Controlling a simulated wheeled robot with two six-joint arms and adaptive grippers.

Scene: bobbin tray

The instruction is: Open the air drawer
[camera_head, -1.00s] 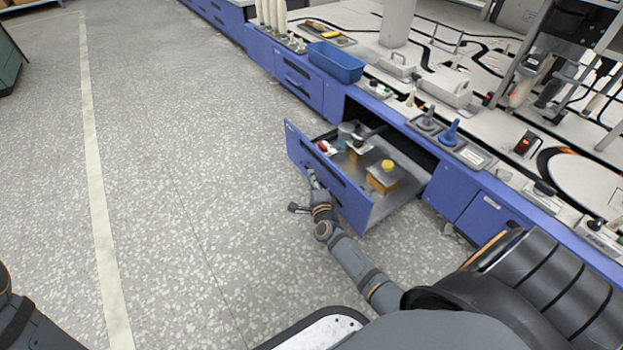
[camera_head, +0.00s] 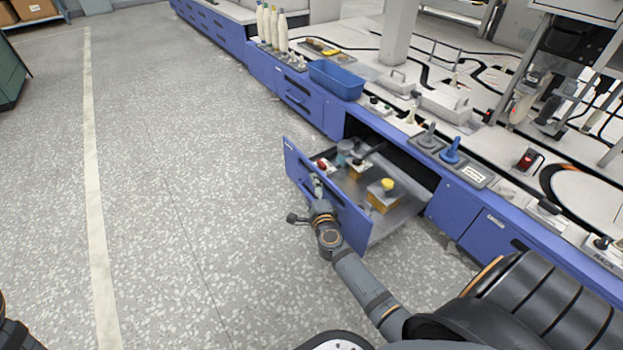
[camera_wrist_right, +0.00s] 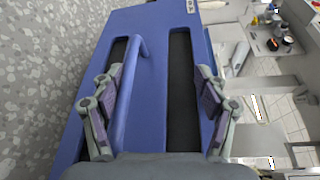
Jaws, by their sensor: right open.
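The blue drawer (camera_head: 349,222) stands pulled out from the bench, its metal inside showing. In the right wrist view its front (camera_wrist_right: 155,65) carries a raised blue handle bar (camera_wrist_right: 131,80) and two dark slots. My right gripper (camera_head: 316,186) is at the outer face of that front. In the right wrist view the right gripper (camera_wrist_right: 158,95) is open, its fingers wide apart on either side of the handle bar and a stretch of panel. I cannot tell whether the fingers touch the drawer. My left gripper is not in view.
The drawer holds a yellow-capped box (camera_head: 383,200), a grey cylinder (camera_head: 345,150) and a red item (camera_head: 322,165). A blue bin (camera_head: 336,80) and several pale bottles (camera_head: 271,24) stand on the bench. The speckled floor (camera_head: 190,170) left of the drawer is clear.

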